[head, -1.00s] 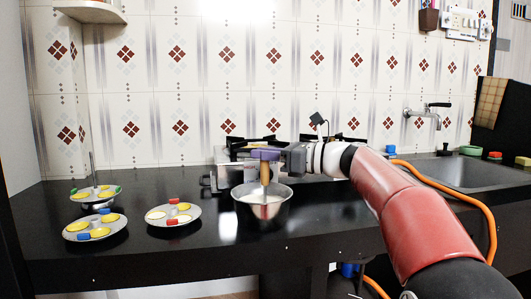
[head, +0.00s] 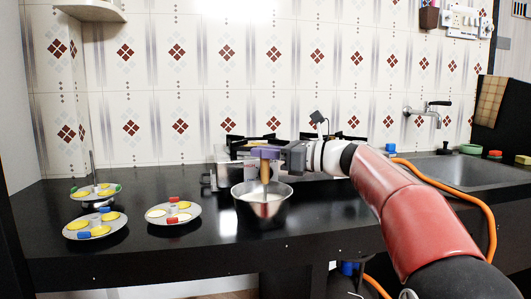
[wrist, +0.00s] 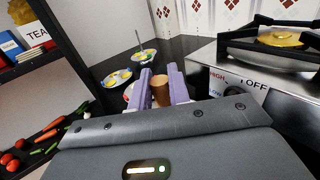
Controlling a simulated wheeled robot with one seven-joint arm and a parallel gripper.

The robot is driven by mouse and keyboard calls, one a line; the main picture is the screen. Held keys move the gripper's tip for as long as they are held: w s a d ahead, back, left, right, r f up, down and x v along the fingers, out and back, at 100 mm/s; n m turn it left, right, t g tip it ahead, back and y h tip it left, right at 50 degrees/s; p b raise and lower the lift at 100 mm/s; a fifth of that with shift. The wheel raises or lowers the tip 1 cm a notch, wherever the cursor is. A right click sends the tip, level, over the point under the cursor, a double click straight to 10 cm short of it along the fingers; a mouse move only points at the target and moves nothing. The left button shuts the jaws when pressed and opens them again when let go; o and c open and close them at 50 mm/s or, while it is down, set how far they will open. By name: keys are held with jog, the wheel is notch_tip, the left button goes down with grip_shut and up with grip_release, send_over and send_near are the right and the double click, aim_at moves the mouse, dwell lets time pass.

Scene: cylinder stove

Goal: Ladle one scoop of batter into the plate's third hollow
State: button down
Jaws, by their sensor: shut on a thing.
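My gripper (head: 265,153) is shut on the upright wooden handle of the ladle (head: 265,172), directly above the steel bowl (head: 279,211). The handle also shows between the purple fingers in the wrist view (wrist: 160,90). The ladle's lower end is down inside the bowl with the pale batter (head: 254,197); its cup is hidden. A round plate with red grips (head: 151,217) stands left of the bowl, with light and yellow fillings in its hollows. I cannot tell the third hollow for certain.
A plate with blue grips (head: 70,235) and a plate with green grips (head: 76,196) stand further left. The stove (wrist: 205,72) is behind the bowl, with a yellow round thing (wrist: 281,38) on its burner. The black counter (head: 190,260) is clear in front.

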jog(key=shift+r+p, duration=3.05)
jog(key=shift+p, duration=0.15)
jog(key=shift+r, duration=1.35)
